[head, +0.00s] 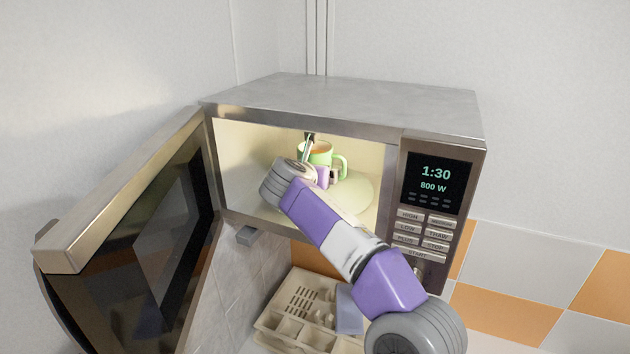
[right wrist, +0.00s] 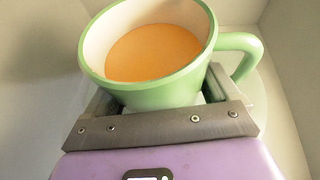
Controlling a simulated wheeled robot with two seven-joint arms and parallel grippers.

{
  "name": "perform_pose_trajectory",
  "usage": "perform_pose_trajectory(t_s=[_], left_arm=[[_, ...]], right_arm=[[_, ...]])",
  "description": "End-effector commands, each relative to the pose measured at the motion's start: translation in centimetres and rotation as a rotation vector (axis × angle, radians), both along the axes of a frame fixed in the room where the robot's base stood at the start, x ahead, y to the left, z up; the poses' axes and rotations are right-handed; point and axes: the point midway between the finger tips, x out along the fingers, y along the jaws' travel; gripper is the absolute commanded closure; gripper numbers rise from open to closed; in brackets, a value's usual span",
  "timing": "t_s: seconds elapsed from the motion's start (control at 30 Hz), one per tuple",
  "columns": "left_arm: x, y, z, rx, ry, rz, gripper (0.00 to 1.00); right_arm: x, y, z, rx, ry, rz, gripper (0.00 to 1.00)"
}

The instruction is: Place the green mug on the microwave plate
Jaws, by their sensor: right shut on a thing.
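The green mug (head: 340,165) is inside the open microwave, above the back part of the pale round microwave plate (head: 356,192). I cannot tell whether its base touches the plate. In the right wrist view the mug (right wrist: 150,95) holds orange liquid, is seen at a slant, and has its handle to the right. My right gripper (head: 322,168) reaches in through the doorway and is shut on the mug. Its two grey fingers (right wrist: 160,105) flank the mug's lower part, and the grip itself is partly hidden. My left gripper is not in view.
The microwave (head: 345,98) has its door (head: 135,245) swung open to the left. The control panel (head: 431,205) at the right reads 1:30 and 800 W. A beige compartment rack (head: 290,325) stands below. My right arm fills much of the doorway.

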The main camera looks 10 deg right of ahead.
Motion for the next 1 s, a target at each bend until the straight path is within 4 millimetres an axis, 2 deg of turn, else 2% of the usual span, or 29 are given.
perform_pose_trajectory(t_s=[0.23, 0.67, 0.7, 0.77, 1.0], left_arm=[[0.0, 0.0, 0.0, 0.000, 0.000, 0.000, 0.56], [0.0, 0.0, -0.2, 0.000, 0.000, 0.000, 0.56], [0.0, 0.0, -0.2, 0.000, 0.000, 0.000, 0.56], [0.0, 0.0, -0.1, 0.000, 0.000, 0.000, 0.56], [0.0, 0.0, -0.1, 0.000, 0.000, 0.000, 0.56]], right_arm=[[-0.1, 0.0, -2.5, -0.002, -0.001, 0.000, 0.67], [-0.1, 0.0, -3.1, 0.000, -0.003, 0.000, 0.67], [-0.1, 0.0, -3.4, -0.001, 0.001, -0.001, 0.10], [-0.1, 0.0, -3.3, -0.001, 0.001, -0.001, 0.01], [-0.1, 0.0, -3.2, 0.000, 0.001, -0.001, 0.00]])
